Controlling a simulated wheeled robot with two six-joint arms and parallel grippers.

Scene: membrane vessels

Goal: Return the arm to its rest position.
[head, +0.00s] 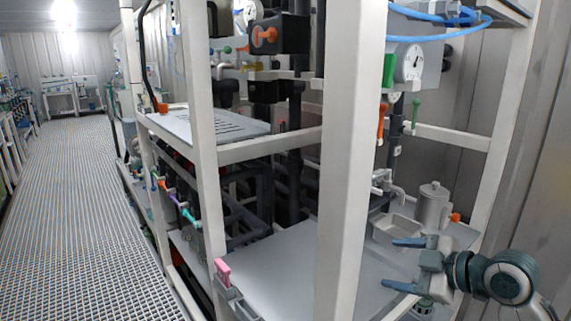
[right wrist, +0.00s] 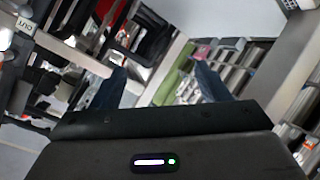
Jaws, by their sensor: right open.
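My right gripper (head: 395,264) is at the lower right of the head view, with its arm coming in from the right edge. Its two blue-grey fingers are apart, point left and have nothing between them. It is above the grey shelf (head: 280,262) inside the white frame. In the right wrist view the two dark fingers of my right gripper (right wrist: 157,86) are spread, with a blurred, tilted background between them. My left gripper is not in view.
A white frame post (head: 345,170) stands left of the gripper. A grey tray (head: 397,231) and a lidded metal vessel (head: 433,205) are just behind it. A pink clip (head: 222,270) is at the shelf's front left. The grated walkway (head: 85,200) is clear.

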